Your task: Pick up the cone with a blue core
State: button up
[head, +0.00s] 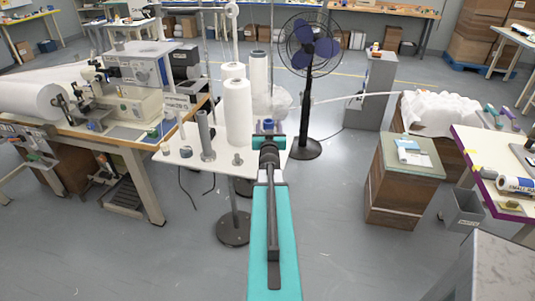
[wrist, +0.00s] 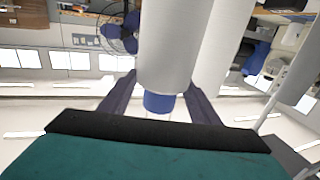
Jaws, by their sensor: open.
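In the wrist view a pale cone (wrist: 168,45) shows a blue core (wrist: 159,102) sticking out at its end. The two dark fingers of my gripper (wrist: 160,90) are apart, one on each side of the blue core. I cannot tell whether either finger touches it. In the head view my gripper (head: 268,125) is over the right part of the white table, with a small patch of blue at its tip. A pale cone (head: 258,72) stands just beyond it; its lower part is partly hidden.
A taller white cone (head: 238,112) stands close on the left, on the white table (head: 178,152). A grey tube (head: 206,136) stands further left, beside the sewing machine (head: 135,85). A black fan (head: 308,95) stands behind on the right. Open floor lies between the table and the wooden cabinet (head: 398,190).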

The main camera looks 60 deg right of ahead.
jog(key=shift+p+x, duration=0.5)
jog(key=shift+x, duration=0.75)
jog(key=c, duration=1.1)
jog(key=shift+r, duration=0.15)
jog(key=shift+r+b, duration=1.55)
jog(key=shift+r, duration=3.35)
